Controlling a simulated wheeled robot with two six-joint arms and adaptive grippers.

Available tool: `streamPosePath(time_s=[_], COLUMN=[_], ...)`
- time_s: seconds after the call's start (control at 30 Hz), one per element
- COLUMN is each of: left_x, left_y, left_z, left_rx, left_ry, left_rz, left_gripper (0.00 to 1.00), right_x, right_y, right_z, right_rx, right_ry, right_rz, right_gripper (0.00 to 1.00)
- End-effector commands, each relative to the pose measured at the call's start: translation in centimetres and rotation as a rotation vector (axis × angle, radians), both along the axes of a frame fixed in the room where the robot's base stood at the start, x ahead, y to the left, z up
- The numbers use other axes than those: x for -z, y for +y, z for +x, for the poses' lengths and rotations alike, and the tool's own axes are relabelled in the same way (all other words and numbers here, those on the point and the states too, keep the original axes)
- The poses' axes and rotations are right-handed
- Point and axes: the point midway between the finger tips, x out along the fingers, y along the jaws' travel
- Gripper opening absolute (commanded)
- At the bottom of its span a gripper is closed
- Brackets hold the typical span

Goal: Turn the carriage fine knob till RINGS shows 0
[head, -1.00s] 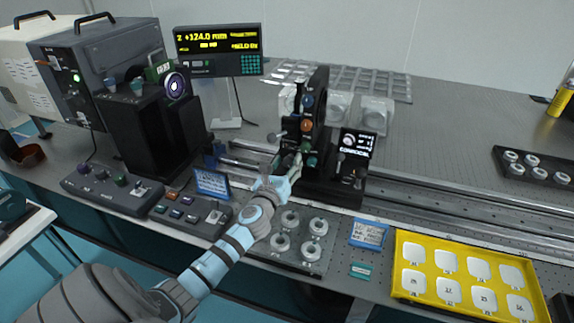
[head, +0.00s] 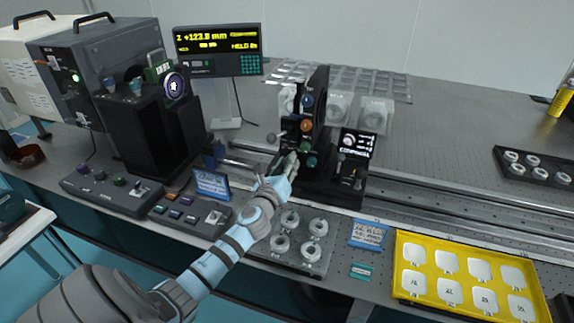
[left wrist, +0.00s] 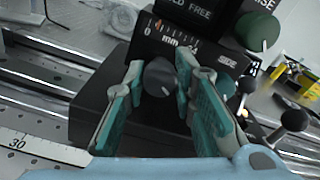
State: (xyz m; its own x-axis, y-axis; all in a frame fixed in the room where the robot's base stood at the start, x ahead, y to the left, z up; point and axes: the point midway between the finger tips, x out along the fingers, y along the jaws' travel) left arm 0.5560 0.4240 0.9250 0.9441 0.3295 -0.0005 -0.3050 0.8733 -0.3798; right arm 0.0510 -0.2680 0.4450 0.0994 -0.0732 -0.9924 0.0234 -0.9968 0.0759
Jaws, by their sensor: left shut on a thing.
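My left gripper (head: 287,167) reaches in from the lower left to the front of the black carriage (head: 322,180) on the rail. In the left wrist view its teal fingers (left wrist: 160,88) are closed on a dark grey round knob (left wrist: 160,76), one finger on each side. The knob sits just below a small mm scale (left wrist: 170,40) on the carriage. The readout (head: 217,45) at the back shows Z +123.8 mm, and its smaller lines are too blurred to read surely. A small screen (head: 357,143) on the carriage shows a ringed spot. My right gripper is not in view.
A green knob (left wrist: 257,31) and black ball-ended levers (left wrist: 293,120) are close to the fingers. A metal rail (head: 430,207) runs across the table. A yellow tray (head: 398,262) and a blue card (head: 368,235) lie in front.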

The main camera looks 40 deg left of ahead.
Motion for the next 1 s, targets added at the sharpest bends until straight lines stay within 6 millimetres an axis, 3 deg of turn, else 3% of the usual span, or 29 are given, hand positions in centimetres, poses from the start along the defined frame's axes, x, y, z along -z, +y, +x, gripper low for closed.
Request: streamPosePath(time_s=[0.6,1.0], left_x=[0.2,0.2], left_y=[0.1,0.0], left_z=[0.0,0.0], left_rx=[-0.001,0.000], left_ry=[-0.156,-0.195], left_rz=[-0.452,-0.563], left_gripper=[0.00,0.00], right_x=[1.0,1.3], right_y=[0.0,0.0], right_z=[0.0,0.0], right_rx=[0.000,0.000], right_ry=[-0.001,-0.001], right_rz=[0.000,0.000], right_gripper=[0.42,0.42])
